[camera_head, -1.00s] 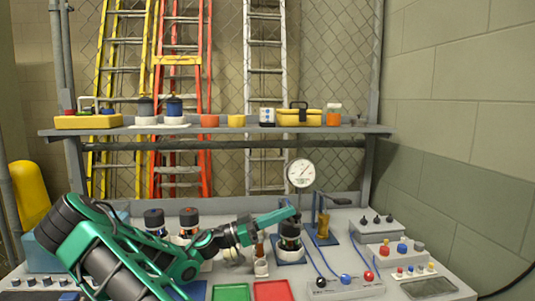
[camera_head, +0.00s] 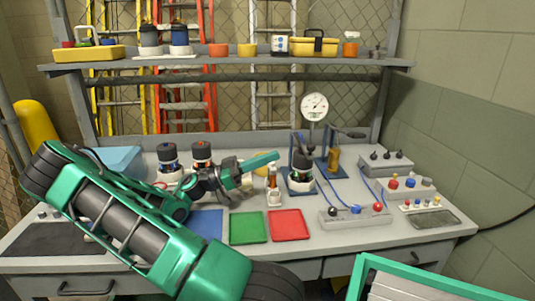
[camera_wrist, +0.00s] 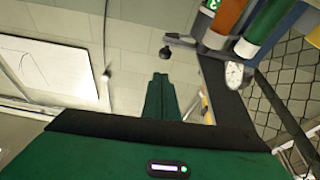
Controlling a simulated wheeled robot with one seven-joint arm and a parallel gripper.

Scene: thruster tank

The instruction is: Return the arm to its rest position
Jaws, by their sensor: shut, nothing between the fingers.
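My green arm reaches in from the lower left in the head view. My gripper (camera_head: 264,160) is shut and empty, its fingers pointing right above the bench, just left of the dark-capped thruster (camera_head: 301,171) on its blue stand. In the wrist view my gripper (camera_wrist: 162,98) shows as two green fingers together, with nothing between them. I see no contact between the fingers and the bench items.
The grey bench (camera_head: 330,245) carries a green tray (camera_head: 249,228), a red tray (camera_head: 287,226), a blue mat (camera_head: 207,224) and switch boxes (camera_head: 405,187) at right. A dial gauge (camera_head: 314,107) stands behind. A shelf (camera_head: 230,61) with containers runs above.

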